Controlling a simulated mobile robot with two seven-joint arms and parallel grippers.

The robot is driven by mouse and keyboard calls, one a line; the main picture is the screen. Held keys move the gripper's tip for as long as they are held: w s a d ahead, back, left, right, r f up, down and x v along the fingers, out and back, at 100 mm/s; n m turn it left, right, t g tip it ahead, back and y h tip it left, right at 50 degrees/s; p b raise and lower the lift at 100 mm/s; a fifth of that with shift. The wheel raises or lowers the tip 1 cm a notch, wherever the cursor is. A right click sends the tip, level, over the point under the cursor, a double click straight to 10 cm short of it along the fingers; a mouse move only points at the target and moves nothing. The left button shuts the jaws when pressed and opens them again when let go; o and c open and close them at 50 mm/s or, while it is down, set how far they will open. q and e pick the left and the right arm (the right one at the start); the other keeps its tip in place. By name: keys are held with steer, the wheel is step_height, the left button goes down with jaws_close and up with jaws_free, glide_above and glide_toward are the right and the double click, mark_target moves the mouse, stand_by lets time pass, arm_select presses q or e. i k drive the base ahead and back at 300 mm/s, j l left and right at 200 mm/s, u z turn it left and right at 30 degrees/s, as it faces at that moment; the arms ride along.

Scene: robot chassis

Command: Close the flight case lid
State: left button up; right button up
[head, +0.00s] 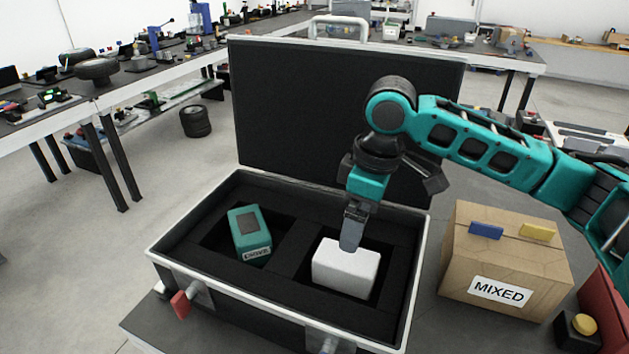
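The black flight case (215,303) with silver edges stands on a dark table. Its lid (290,110) is raised upright at the back, with a silver handle on top. A teal device (250,234) lies in the left foam recess. A white block (346,270) sits in the right recess. My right gripper (351,242) points down at the top of the white block, and its tip appears to touch or overlap it. Whether its fingers are apart is not clear from this side. My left gripper is not in view.
A cardboard box labelled MIXED (505,262), with blue and yellow pieces on top, stands right of the case. A yellow button box (578,330) is at the lower right. Latches, one with a red tab (181,304), stick out from the case front. Cluttered workbenches stand behind.

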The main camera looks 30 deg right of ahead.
mark_target(297, 104)
steer(key=k+j, duration=0.8)
